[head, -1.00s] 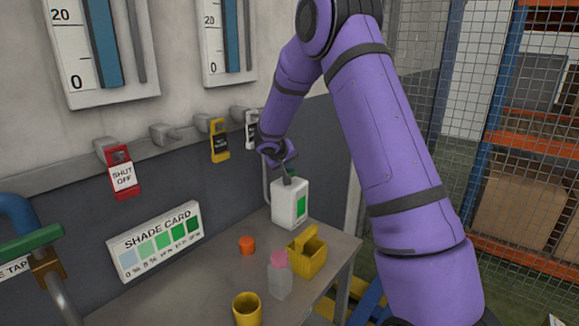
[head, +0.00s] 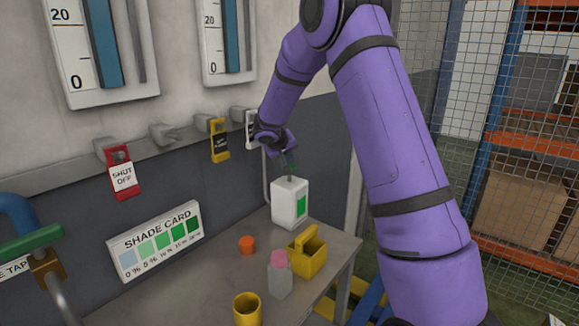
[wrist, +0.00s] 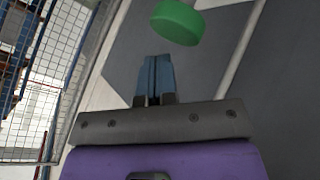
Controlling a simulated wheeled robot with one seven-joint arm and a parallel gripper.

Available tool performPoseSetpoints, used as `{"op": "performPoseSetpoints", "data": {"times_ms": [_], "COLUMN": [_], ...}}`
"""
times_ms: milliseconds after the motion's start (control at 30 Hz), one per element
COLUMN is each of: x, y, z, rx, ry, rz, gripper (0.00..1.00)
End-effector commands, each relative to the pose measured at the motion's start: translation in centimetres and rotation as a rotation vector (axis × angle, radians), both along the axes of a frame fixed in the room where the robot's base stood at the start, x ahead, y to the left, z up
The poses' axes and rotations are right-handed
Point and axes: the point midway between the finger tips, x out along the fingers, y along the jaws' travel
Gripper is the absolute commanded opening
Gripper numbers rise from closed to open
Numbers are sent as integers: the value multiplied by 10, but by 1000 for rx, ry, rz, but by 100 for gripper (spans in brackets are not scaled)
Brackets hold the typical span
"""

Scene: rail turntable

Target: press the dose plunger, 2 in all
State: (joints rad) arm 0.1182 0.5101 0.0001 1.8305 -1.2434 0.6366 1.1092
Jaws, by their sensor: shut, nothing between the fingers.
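The white dose bottle (head: 290,205) with a green label stands at the back of the table. A green plunger cap (head: 293,167) shows above it, partly hidden by my gripper. In the wrist view a round green cap (wrist: 178,20) is at the top, beyond and a little right of the fingertips. My gripper (head: 290,160) is just above the bottle top. In the wrist view its blue fingers (wrist: 156,62) are together, with nothing between them. They appear apart from the cap, though the exact gap cannot be told.
On the table (head: 205,285) stand an orange cap (head: 247,245), a yellow caddy (head: 307,252), a clear bottle with a pink top (head: 279,275) and a yellow cup (head: 247,309). A shade card (head: 157,242) leans behind. Tags hang on the wall rail (head: 180,140).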

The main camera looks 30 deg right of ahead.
Motion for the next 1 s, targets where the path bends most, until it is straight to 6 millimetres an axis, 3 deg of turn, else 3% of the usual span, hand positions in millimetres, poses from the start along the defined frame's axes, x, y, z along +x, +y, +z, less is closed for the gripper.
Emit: {"op": "performPoseSetpoints", "data": {"times_ms": [233, 733, 1000], "x": [0, 0, 0], "y": [0, 0, 0], "z": [3, 44, 50], "rx": [0, -1, 0], "ry": [-1, -3, 0], "rz": [0, -1, 0], "gripper": [0, 0, 0]}}
